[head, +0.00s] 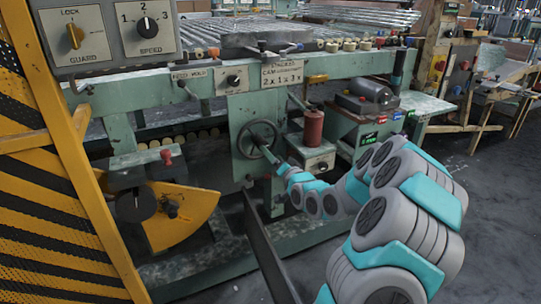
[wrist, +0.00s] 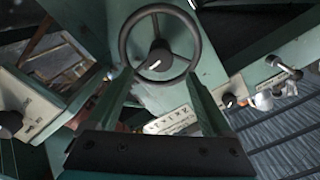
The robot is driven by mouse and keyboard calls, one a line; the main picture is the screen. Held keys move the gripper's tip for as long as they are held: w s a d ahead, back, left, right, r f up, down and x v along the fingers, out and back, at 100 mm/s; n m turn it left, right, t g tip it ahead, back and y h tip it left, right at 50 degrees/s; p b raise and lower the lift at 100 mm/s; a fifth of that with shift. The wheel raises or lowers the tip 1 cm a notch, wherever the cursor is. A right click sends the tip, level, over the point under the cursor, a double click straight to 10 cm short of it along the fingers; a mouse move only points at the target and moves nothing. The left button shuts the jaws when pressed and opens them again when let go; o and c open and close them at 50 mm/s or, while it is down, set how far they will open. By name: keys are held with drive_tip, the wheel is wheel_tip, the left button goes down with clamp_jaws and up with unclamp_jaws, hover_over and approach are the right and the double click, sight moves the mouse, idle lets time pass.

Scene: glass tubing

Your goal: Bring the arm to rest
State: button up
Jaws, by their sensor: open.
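My arm (head: 420,205) is stretched out from the lower right toward the green machine (head: 225,110). My gripper (head: 272,160) is at the lower right of a dark handwheel (head: 258,139) on the machine's front. In the wrist view the handwheel (wrist: 158,60) is straight ahead, with its round hub and rim in sight. The two green fingers of my gripper (wrist: 157,82) are apart, with their tips by the lower part of the rim. Nothing is seen held between them. I cannot tell whether the fingers touch the rim.
A red cylinder (head: 313,127) stands on a small box right of the handwheel. A grey motor (head: 366,97) is further right. A yellow guard (head: 45,190) fills the left side, near a yellow quadrant plate (head: 185,215). Grey floor (head: 490,200) is open at the right.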

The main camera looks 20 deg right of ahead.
drive_tip(key=s+a+f+n+g, duration=0.2)
drive_tip(key=s+a+n+g, duration=0.15)
drive_tip(key=s+a, duration=0.25)
drive_tip(key=s+a+f+n+g, duration=0.2)
drive_tip(key=s+a+g, duration=0.3)
drive_tip(key=s+a, duration=0.1)
drive_tip(key=s+a+g, duration=0.2)
drive_tip(key=s+g, duration=0.1)
drive_tip(key=s, duration=1)
drive_tip(key=s+a+r+n+g, duration=0.1)
drive_tip(key=s+a+g, duration=0.2)
drive_tip(key=s, duration=1)
drive_tip(key=s+a+r+n+g, duration=0.1)
drive_tip(key=s+g, duration=0.4)
drive_tip(key=s, duration=0.9)
drive_tip(key=shift+a+r+h, duration=0.25)
drive_tip(key=shift+a+h, duration=0.05)
drive_tip(key=shift+a, duration=0.6)
drive_tip(key=shift+w+n, duration=0.1)
drive_tip(key=shift+n, duration=0.15)
